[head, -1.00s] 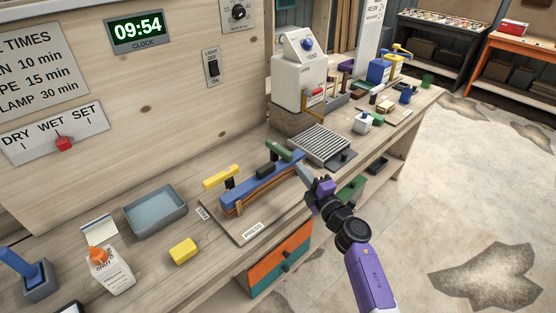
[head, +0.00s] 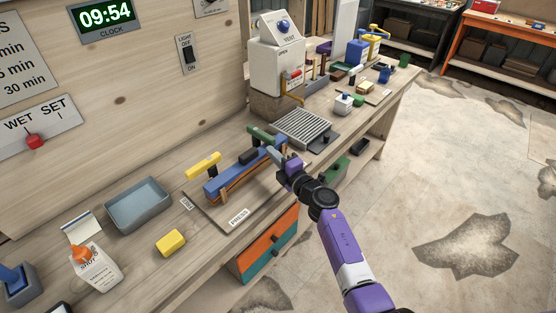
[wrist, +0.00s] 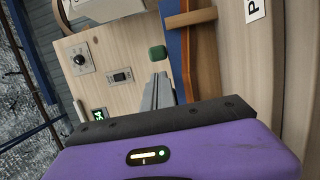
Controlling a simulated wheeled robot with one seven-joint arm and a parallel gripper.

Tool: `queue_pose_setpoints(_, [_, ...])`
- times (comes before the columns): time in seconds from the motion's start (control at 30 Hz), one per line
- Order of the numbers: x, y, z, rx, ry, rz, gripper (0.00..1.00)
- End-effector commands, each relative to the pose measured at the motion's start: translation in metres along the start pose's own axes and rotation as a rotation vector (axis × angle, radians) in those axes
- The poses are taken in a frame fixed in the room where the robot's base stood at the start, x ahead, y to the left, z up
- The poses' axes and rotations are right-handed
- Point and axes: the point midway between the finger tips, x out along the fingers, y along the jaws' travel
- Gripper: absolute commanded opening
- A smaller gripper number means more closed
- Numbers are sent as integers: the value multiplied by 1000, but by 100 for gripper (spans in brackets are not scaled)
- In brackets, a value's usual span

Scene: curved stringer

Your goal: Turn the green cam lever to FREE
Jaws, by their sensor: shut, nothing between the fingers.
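The green cam lever (head: 262,134) stands at the far end of the blue press bar (head: 238,172), which lies along orange-brown curved strips on the press board. A green block, apparently the lever's end, shows in the wrist view (wrist: 157,53). My gripper (head: 279,153) is shut with nothing in it, beside the lever's right end. I cannot tell whether they touch. Its grey fingers (wrist: 158,92) point toward the green block in the wrist view. The yellow lever (head: 203,165) sits at the bar's near end. No FREE marking is readable.
A grey slatted grille (head: 303,127) and a white dispenser machine (head: 276,66) stand beyond the press. Open floor is at the right.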

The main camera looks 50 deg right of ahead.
Motion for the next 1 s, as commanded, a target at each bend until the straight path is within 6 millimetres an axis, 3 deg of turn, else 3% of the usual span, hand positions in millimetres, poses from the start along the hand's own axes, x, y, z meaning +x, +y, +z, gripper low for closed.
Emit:
queue_pose_setpoints(0.1, [21, -1, 0, 0, 0, 1, 0])
queue_pose_setpoints(0.33, [43, -1, 0, -1, 0, 0, 0])
queue_pose_setpoints(1.0, [47, 0, 3, 1, -1, 0, 0])
